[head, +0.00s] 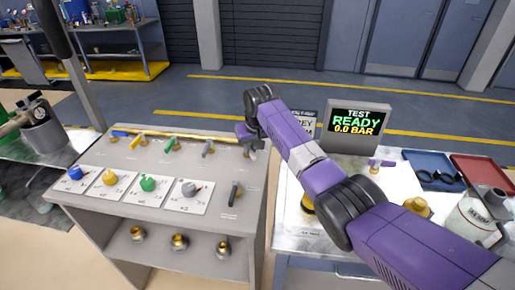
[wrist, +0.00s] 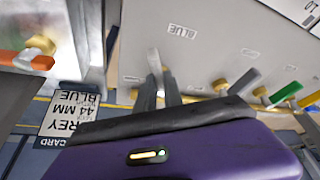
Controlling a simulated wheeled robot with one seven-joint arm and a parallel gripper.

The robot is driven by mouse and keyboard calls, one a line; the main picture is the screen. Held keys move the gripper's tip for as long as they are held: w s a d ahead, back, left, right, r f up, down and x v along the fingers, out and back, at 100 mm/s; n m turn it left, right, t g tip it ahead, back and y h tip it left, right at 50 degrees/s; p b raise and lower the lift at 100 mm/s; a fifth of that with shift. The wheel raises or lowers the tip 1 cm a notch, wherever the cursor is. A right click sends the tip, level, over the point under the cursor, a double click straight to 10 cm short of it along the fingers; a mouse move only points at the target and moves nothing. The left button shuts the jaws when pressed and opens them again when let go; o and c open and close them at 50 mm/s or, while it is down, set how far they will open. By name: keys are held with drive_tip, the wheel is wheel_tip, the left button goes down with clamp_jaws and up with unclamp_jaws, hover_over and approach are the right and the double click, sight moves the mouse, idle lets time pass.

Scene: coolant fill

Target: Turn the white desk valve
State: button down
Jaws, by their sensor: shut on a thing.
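The white desk valve has a pale lever (wrist: 153,61), which shows in the wrist view on the grey desk panel, close to a label reading BLUE. My gripper (wrist: 161,83) has its two dark fingers shut on this lever. In the head view my gripper (head: 249,139) is at the right back corner of the grey desk (head: 258,185), at the end of the back row of valves. There the gripper hides most of the white valve.
Beside it stand a grey-lever valve (head: 207,148) and a green-lever valve (head: 170,144). Coloured knobs, such as the green knob (head: 148,184), sit in front. At right, a screen (head: 356,121) reads TEST READY 0.0 BAR, near blue (head: 427,158) and red trays (head: 480,165).

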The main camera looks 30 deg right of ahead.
drive_tip(key=m, duration=0.1)
drive_tip(key=a+m+h, duration=0.1)
drive_tip(key=m, duration=0.2)
drive_tip(key=shift+w+a+g, duration=0.25)
drive_tip(key=shift+g, duration=0.05)
drive_tip(key=shift+w+a+m+h+b, duration=0.15)
drive_tip(key=shift+m+h+b, duration=0.4)
drive_tip(key=shift+m, duration=0.25)
drive_tip(key=c, duration=1.5)
unclamp_jaws()
drive_tip(key=shift+o, duration=0.2)
drive_tip(key=v, duration=0.8)
drive_tip(key=shift+b, duration=0.4)
drive_tip(key=shift+w, duration=0.15)
